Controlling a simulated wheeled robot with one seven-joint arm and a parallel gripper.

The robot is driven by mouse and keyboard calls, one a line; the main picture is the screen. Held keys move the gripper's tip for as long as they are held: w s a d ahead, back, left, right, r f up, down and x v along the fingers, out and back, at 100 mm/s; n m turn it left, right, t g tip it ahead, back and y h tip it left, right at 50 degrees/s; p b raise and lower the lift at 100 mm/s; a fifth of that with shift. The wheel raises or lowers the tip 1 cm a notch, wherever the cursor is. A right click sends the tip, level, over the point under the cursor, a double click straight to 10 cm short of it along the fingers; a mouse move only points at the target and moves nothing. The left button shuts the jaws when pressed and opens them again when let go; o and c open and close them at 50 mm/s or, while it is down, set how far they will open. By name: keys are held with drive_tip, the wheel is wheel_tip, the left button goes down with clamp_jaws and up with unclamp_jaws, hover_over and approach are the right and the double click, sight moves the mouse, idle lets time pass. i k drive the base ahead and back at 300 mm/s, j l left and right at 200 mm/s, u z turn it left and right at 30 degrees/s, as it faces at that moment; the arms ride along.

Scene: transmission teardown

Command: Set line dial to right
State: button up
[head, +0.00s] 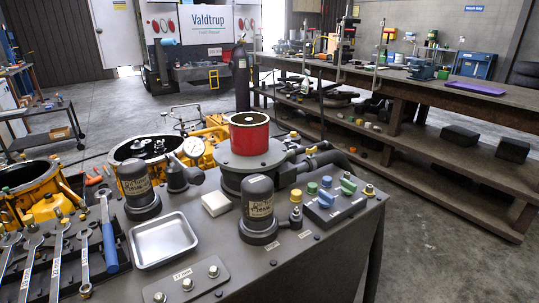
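A dark control box (340,206) sits on the right part of the grey bench. The pale green knob looks like a dial handle set at an angle. The labels on the box are too small to read, so I cannot tell which knob is the line dial or its setting. My gripper is not in view.
A red cylinder (249,138) on a round grey base stands behind the box. Dark labelled canisters (258,208) (138,188), a metal tray (162,240) and several wrenches (83,254) take up the bench. Open floor (440,245) lies to the right.

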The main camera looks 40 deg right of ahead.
sight(325, 200)
drive_tip(key=i+l, duration=0.15)
drive_tip(key=l, duration=0.15)
drive_tip(key=i+j+u, duration=0.2)
drive_tip(key=u, duration=0.2)
drive_tip(key=i+j+u, duration=0.35)
drive_tip(key=i+u, duration=0.2)
drive_tip(key=u, duration=0.2)
drive_tip(key=i+j+u, duration=0.1)
drive_tip(key=i+u, duration=0.25)
